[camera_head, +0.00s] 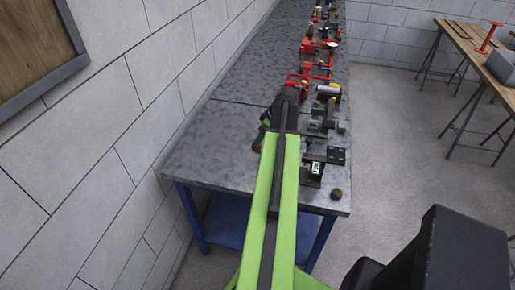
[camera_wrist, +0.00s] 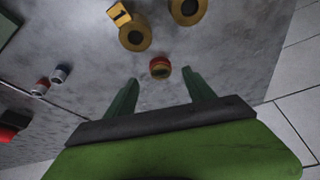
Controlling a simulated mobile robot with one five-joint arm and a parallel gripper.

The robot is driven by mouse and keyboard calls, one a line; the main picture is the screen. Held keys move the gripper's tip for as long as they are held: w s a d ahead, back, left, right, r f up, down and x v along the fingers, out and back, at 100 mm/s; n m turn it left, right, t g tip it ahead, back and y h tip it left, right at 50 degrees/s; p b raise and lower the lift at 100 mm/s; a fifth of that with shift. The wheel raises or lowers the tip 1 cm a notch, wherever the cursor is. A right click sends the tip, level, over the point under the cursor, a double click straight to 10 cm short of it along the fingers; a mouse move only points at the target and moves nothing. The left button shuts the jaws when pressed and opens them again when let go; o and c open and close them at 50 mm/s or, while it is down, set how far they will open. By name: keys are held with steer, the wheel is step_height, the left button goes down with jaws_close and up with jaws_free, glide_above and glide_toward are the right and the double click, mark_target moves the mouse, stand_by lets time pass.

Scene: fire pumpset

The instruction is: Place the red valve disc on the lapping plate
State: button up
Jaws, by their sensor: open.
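My gripper (camera_wrist: 160,77) is open, with its two green fingers spread above the grey bench in the wrist view. A small round piece with a red side and a yellowish, dark-centred face (camera_wrist: 160,67) lies on the bench between the fingertips, apart from both. It looks like the red valve disc. Nothing is held. In the head view my green arm reaches over the near half of the bench and hides most of the gripper and the disc. I cannot tell for certain which item is the lapping plate.
Two yellow round parts (camera_wrist: 135,34) (camera_wrist: 187,10) lie beyond the fingers. Small red and blue-white pieces (camera_wrist: 40,88) (camera_wrist: 60,73) lie to the left. Red and dark fittings line the bench (camera_head: 205,150) in the head view. A block wall (camera_head: 150,90) borders its left side.

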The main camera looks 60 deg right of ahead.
steer(key=b+x, duration=0.4)
steer(key=x, duration=0.1)
steer(key=shift+w+f+b, duration=0.1)
steer(key=shift+w+b, duration=0.05)
steer(key=shift+b, duration=0.15)
steer(key=shift+r, duration=0.2)
steer(key=shift+c, duration=0.2)
jaws_close()
